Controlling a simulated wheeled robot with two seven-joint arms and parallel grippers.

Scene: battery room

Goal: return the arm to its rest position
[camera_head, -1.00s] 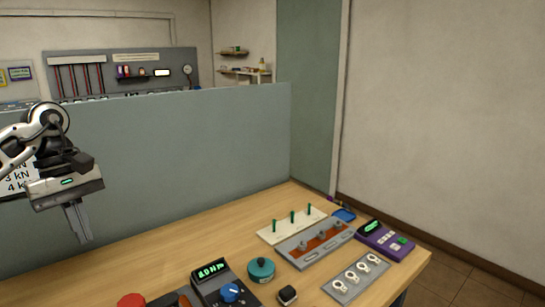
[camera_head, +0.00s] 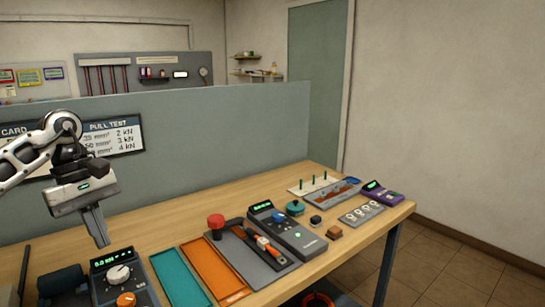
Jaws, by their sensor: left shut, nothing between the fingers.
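My left gripper (camera_head: 97,227) shows at the left of the head view. Its arm comes in from the left edge, white with dark joints. The fingers point down and are shut with nothing between them. The gripper hangs above the left part of the wooden table (camera_head: 150,228), apart from the things on it, in front of the grey-green partition. My right gripper is not in view.
Below the gripper stands a device with a display and dials (camera_head: 122,275). A green tray (camera_head: 179,279), an orange tray (camera_head: 213,270) and a grey tester (camera_head: 287,231) lie to its right. A pegged white plate (camera_head: 313,184), a lug plate (camera_head: 361,212) and a purple meter (camera_head: 382,192) sit at the far right.

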